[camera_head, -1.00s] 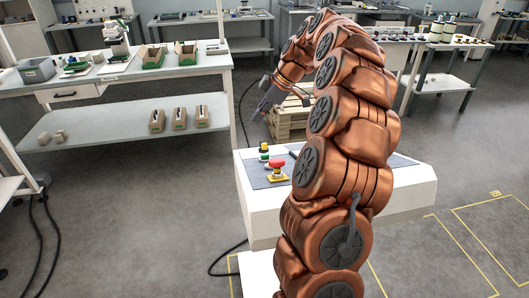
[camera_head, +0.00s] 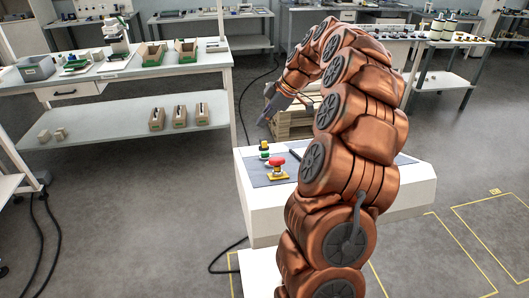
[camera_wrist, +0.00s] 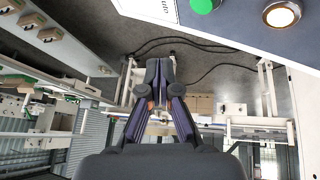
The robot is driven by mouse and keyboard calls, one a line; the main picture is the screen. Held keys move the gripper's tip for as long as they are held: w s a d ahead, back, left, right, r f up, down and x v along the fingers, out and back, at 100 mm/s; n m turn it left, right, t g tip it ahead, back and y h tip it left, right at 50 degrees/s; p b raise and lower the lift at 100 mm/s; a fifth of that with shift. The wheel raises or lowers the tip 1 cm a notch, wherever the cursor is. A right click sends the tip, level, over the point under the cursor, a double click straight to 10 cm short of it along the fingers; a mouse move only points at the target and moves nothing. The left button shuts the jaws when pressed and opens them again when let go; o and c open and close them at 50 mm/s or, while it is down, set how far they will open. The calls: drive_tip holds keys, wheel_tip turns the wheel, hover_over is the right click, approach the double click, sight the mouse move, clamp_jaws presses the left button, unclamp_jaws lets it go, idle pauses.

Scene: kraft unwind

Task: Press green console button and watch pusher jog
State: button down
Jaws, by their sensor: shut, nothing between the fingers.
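The white console (camera_head: 250,215) stands in front of me with a blue-grey top panel (camera_head: 262,177). A green button (camera_head: 264,156) sits near its left far edge, with a yellow piece close against it in this view. The green button (camera_wrist: 203,5) also shows at the top edge of the wrist view, partly cut off. My gripper (camera_head: 263,122) is shut and empty, above and beyond the console's far left corner in the head view. In the wrist view its fingertips (camera_wrist: 159,62) meet, apart from the button. No pusher can be made out.
A red mushroom button (camera_head: 277,161) on a yellow base sits just in front of the green one. A wooden pallet (camera_head: 292,126) stands behind the console. Cables lie on the floor.

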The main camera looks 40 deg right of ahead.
sight(265, 154)
drive_tip(key=f, duration=0.1)
drive_tip(key=s+f, duration=0.1)
drive_tip(key=f+p, duration=0.1)
drive_tip(key=shift+s+a, duration=0.2)
drive_tip(key=shift+a, duration=0.1)
drive_tip(key=shift+s+a+f+b, duration=0.1)
drive_tip(key=shift+s+f+b, duration=0.05)
drive_tip(key=shift+f+b, duration=0.75)
drive_tip(key=shift+s+a+f+b, duration=0.15)
drive_tip(key=shift+s+f+b, duration=0.25)
drive_tip(key=shift+b, duration=0.35)
drive_tip(key=shift+w, duration=0.1)
